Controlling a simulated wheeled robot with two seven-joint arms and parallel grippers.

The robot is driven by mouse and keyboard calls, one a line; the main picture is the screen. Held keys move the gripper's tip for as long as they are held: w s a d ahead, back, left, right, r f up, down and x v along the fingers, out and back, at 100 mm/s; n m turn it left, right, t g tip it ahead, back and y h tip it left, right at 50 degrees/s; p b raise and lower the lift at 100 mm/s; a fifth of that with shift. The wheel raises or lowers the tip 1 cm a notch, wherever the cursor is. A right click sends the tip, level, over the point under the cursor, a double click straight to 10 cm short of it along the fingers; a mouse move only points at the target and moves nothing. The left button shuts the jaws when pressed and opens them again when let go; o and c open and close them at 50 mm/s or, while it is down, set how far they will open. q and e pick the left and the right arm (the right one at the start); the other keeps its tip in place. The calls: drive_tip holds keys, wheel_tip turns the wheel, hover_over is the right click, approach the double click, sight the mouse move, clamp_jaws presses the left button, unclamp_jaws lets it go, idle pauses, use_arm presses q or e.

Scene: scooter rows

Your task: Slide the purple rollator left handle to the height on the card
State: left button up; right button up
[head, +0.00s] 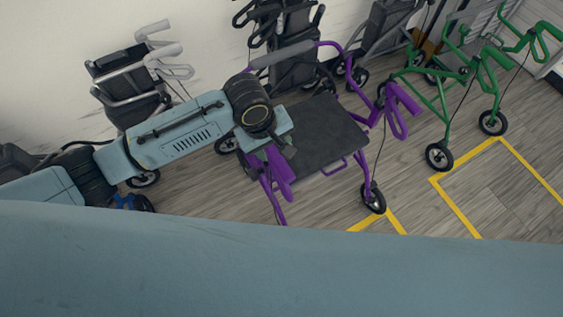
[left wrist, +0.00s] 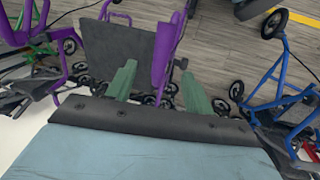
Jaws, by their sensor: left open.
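The purple rollator (head: 359,178) stands in the middle of the head view, with a dark seat (head: 325,135). One purple handle (head: 279,172) is at its left, partly hidden by my left gripper (head: 283,143). Its other purple handle (head: 401,108) is at the right. In the left wrist view my left gripper (left wrist: 158,85) has its two green fingers apart. A purple handle (left wrist: 165,50) shows in line with the gap between them, beyond the tips; I see no grip on it. I cannot make out a card. My right gripper is not in view.
A green rollator (head: 452,100) stands at the right. A grey-handled rollator (head: 130,85) and other dark ones stand along the white wall. A blue rollator (left wrist: 283,95) shows in the left wrist view. Yellow floor lines (head: 455,205) mark bays, with free floor inside.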

sight(282, 165)
use_arm(q)
drive_tip(key=shift+n, duration=0.3)
drive_tip(key=x, duration=0.4)
drive_tip(key=b+x, duration=0.1)
drive_tip(key=x, duration=0.3)
drive_tip(key=b+x, duration=0.1)
drive_tip(key=x, duration=0.3)
drive_tip(key=shift+a+f, duration=0.3)
drive_tip(key=shift+f, duration=0.05)
drive_tip(key=shift+w, duration=0.1)
clamp_jaws()
